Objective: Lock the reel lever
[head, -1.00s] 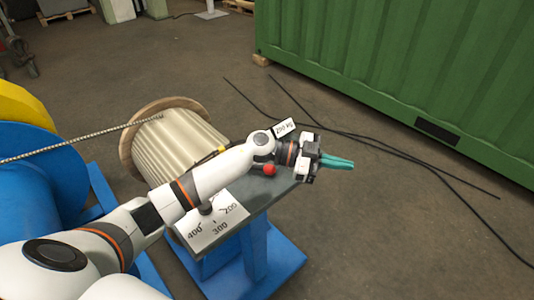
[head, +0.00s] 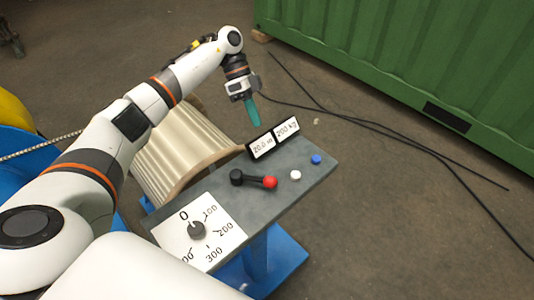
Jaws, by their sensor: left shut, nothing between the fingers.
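The reel lever (head: 252,180) is a short black arm with a red knob (head: 270,182), lying on the grey panel top (head: 300,195). Its black hub is at the left end and the knob points right. My left gripper (head: 253,118) has teal fingers, pointing down, shut and empty. It is above and beyond the panel's far edge, behind the displays, apart from the lever. My right gripper is not in view.
Two small displays (head: 262,147) stand at the panel's back edge. A white button (head: 295,175) and a blue button (head: 316,159) sit right of the lever. A dial (head: 197,231) is at the left. The cable reel (head: 180,155) is behind; a green container (head: 420,60) stands at the back right.

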